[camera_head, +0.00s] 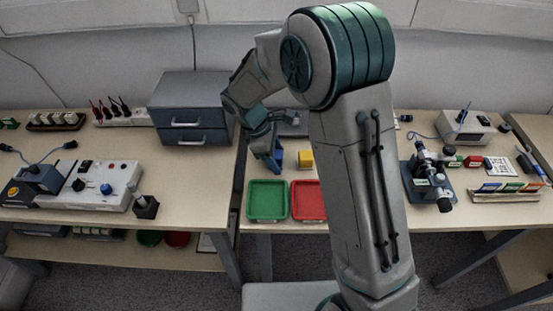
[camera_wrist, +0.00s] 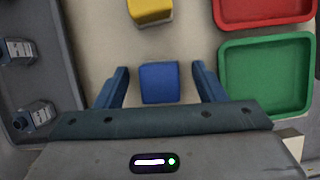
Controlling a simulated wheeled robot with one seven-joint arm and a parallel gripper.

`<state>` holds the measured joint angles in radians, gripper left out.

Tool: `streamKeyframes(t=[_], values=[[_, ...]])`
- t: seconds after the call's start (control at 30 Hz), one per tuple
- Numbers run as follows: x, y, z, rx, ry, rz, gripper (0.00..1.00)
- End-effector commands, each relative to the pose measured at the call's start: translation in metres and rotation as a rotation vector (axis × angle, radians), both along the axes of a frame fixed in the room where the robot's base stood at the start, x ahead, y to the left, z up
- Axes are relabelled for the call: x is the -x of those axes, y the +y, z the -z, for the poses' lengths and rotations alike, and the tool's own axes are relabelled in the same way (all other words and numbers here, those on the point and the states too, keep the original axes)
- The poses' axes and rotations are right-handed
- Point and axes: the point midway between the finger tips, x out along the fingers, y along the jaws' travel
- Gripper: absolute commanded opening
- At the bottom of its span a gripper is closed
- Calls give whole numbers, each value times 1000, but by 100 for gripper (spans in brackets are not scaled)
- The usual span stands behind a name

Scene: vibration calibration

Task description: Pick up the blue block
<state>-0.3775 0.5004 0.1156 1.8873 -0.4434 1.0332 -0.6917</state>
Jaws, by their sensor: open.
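The blue block (camera_wrist: 160,82) lies on the table between the two fingers of my gripper (camera_wrist: 160,88) in the wrist view. The fingers are apart, with a gap on each side of the block. In the head view my gripper (camera_head: 272,155) points down at the table behind the green tray, and the blue block (camera_head: 279,157) shows only in part beside it. I cannot tell the exact height of the fingertips.
A yellow block (camera_head: 305,159) sits close to the right of the blue one. A green tray (camera_head: 251,215) and a red tray (camera_head: 297,215) stand in front. A grey drawer cabinet (camera_head: 163,104) is at the left, and a microscope (camera_head: 423,180) is at the right.

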Motion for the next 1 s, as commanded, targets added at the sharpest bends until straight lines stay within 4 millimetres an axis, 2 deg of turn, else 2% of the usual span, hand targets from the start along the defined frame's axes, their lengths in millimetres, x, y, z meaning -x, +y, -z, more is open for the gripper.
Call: streamKeyframes(t=[0.07,0.23,0.33,0.37,0.67,0.77,0.93,1.0], values=[[0,0,0,0,0,0,64],[0,0,0,0,0,0,16],[0,0,-1,0,0,0,15],[0,0,-1,0,0,0,12],[0,0,-7,0,-1,0,12],[0,0,-17,-1,-2,0,12],[-1,0,-47,-2,-4,2,12],[8,-13,-52,0,-2,4,12]])
